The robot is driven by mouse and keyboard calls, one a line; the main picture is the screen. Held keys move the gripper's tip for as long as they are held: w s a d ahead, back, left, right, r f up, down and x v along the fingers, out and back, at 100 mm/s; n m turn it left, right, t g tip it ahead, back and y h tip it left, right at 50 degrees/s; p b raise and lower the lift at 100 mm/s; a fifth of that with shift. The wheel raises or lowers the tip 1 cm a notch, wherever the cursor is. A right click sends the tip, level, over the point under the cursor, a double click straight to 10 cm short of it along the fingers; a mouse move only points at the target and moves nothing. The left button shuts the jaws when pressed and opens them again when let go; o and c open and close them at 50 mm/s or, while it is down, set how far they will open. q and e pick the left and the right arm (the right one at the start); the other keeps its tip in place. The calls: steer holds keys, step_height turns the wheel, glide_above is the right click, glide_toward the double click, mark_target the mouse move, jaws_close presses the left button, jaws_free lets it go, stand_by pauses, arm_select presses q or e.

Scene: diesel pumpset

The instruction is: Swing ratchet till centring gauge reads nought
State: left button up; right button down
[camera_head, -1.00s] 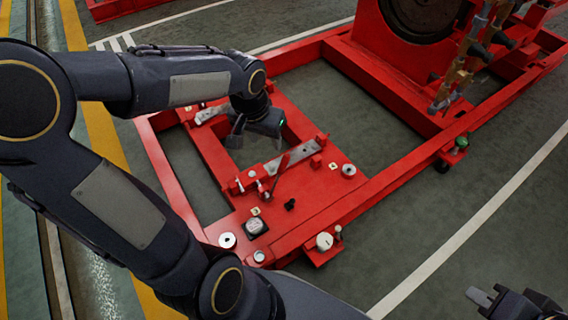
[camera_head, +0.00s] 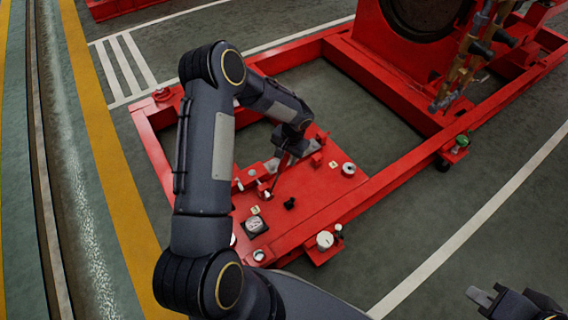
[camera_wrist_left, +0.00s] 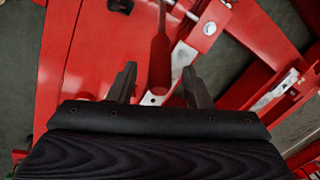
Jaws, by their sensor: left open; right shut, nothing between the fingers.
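The ratchet handle (camera_head: 280,176) is a thin dark shaft with a red grip, leaning up from the red base plate. The red grip (camera_wrist_left: 159,62) shows in the left wrist view between the two fingers. My left gripper (camera_head: 289,148) is open at the grip's upper end; I cannot tell whether a finger touches it. The gauge (camera_head: 255,226), a dark square block with a pale dial, sits on the plate near its front left; its reading is too small to make out. My right gripper (camera_head: 482,297) is shut and empty at the lower right.
The red pumpset frame (camera_head: 405,173) surrounds the plate, with open floor inside it. A round white knob (camera_head: 324,240) and a green-topped fitting (camera_head: 461,142) stand on its near side. A large red housing (camera_head: 405,70) stands at the back right.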

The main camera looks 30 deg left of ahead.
mark_target(284, 162)
arm_select(q)
steer(key=f, duration=0.3)
steer(key=f+b, duration=0.1)
steer(key=shift+a+f, duration=0.25)
steer(key=shift+a, duration=0.15)
steer(key=shift+c, duration=0.5)
jaws_close()
